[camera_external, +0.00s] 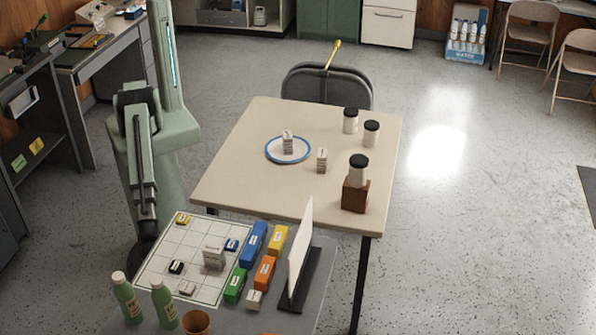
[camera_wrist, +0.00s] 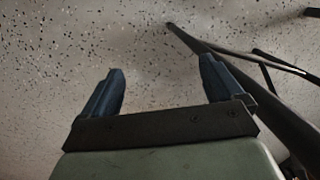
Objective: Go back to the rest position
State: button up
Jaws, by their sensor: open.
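My gripper (camera_wrist: 161,66) is open and empty in the wrist view, with its two dark blue fingers well apart. Only speckled grey floor and dark thin legs or bars show beyond the fingers. In the external view my arm is folded at the left, beside the cream table (camera_external: 230,185) and apart from it. I cannot make out the fingers there.
On the cream table are a blue-rimmed plate (camera_external: 268,156) bearing a small block, another small block (camera_external: 322,161) and black-lidded jars (camera_external: 372,133). A nearer grey table holds a white grid board (camera_external: 165,245), coloured boxes (camera_external: 252,243), an upright panel (camera_external: 300,245) and green bottles (camera_external: 126,298).

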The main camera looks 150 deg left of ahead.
jog(key=s+a+n+g, duration=0.1)
jog(key=s+a+g, duration=0.1)
jog(key=s, duration=0.5)
jog(key=s+a+f+n+g+h, duration=0.1)
jog(key=s+a+g, duration=0.1)
jog(key=s+a, duration=0.3)
jog(key=s+a+f+n+g, duration=0.1)
jog(key=s+a, duration=0.3)
jog(key=s, duration=0.7)
jog(key=shift+f+n+g+h, duration=0.15)
jog(key=shift+n+g+h, duration=0.2)
jog(key=shift+g, duration=0.35)
